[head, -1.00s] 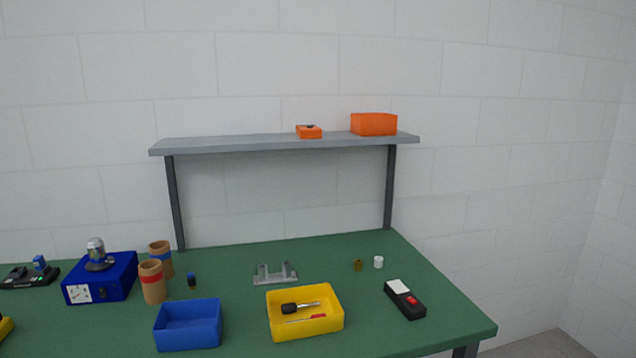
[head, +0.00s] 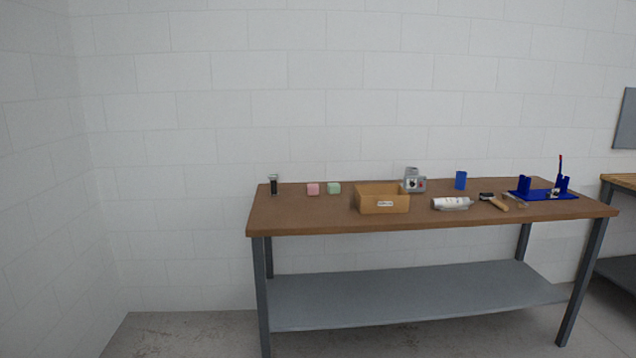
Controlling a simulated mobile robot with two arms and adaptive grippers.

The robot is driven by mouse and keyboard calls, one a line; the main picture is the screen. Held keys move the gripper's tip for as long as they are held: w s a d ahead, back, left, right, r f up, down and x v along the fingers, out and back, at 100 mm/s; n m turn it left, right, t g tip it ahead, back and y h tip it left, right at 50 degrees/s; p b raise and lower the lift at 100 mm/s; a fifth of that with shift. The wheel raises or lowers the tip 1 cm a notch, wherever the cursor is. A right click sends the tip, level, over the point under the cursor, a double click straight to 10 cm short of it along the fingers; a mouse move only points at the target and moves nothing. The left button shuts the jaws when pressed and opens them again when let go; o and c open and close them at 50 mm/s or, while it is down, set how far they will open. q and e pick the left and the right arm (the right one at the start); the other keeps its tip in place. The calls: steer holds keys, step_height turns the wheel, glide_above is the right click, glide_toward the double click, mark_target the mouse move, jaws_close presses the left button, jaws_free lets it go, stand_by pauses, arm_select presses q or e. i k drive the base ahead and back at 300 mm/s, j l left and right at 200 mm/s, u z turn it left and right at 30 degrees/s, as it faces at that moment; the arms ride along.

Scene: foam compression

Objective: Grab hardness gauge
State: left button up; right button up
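A small black upright device with a light top (head: 274,186) stands at the far left end of a brown table (head: 300,212). It may be the hardness gauge, but it is too small to tell. A grey device with a dark dial and a red spot (head: 414,181) stands at the back of the table behind a cardboard box. Neither of my grippers is in view.
A pink block (head: 313,189) and a green block (head: 334,188) lie near the open cardboard box (head: 383,204). A white bottle (head: 451,204), blue cup (head: 461,180) and blue stand (head: 545,194) are to the right. Floor at left is clear.

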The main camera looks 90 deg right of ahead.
mark_target(273, 178)
steer(key=z, duration=2.55)
steer(key=i+l, duration=0.1)
steer(key=i, duration=0.7)
steer(key=u, duration=0.05)
